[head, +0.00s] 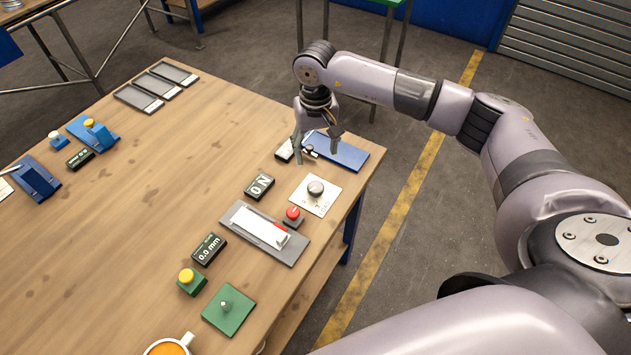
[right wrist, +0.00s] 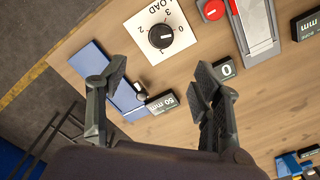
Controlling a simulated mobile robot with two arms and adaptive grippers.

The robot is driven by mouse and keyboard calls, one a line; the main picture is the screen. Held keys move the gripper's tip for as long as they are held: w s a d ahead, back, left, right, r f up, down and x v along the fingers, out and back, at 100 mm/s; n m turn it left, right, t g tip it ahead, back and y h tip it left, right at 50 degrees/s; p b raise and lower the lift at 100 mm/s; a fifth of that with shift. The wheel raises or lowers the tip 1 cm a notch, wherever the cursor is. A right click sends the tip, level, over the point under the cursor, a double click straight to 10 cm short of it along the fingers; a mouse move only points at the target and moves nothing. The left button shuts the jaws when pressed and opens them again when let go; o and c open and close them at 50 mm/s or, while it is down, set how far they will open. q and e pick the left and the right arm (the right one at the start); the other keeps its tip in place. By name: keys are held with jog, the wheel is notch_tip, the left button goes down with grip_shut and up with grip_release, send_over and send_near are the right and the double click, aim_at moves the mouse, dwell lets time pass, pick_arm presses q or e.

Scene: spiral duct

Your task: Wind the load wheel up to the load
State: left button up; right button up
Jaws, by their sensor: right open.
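My right gripper (head: 316,146) is open and empty, beyond the knob in the head view, above a blue plate (head: 347,153). In the right wrist view my gripper's fingers (right wrist: 160,82) are wide apart, with the knob ahead of them and not between them. My left gripper is not in view.
A 50 mm display (right wrist: 162,102) and a small dark knob stand by the blue plate. A cup (head: 168,346) is at the near edge. The table's middle is clear.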

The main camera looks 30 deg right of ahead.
aim_at(316, 187)
notch_tip(316, 187, down, 13)
jog(key=p, duration=0.4)
jog(key=shift+a+f, duration=0.1)
jog(key=shift+f, duration=0.6)
jog(key=shift+c, duration=0.5)
jog(key=c, duration=1.1)
